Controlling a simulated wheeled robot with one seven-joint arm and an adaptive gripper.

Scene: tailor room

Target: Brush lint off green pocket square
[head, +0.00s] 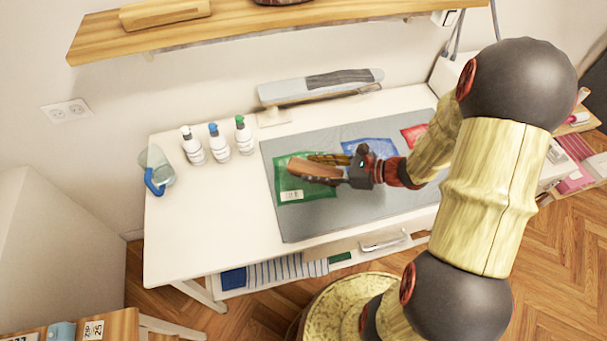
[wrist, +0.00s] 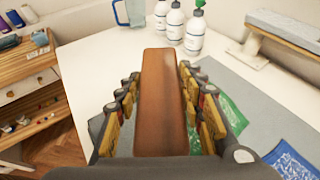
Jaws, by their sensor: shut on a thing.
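The green pocket square (head: 290,182) lies on the grey mat (head: 300,230), near its left side. A pale patch shows near its lower left corner; I cannot make out any lint. My gripper (head: 317,166) is shut on a brown, block-shaped brush (head: 309,170). The brush is over the pocket square and hides part of it. In the wrist view the brush (wrist: 160,105) lies lengthwise between the fingers, and the green pocket square (wrist: 226,112) shows to the right. The brush's underside is hidden, so I cannot tell whether it touches the cloth.
A blue cloth (head: 368,152) and a red cloth (head: 413,135) lie further right on the mat. Several white bottles (head: 219,142) and a clear jug (head: 158,170) stand to the left. A narrow ironing board (head: 320,86) stands at the back. The table's front left (head: 200,240) is clear.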

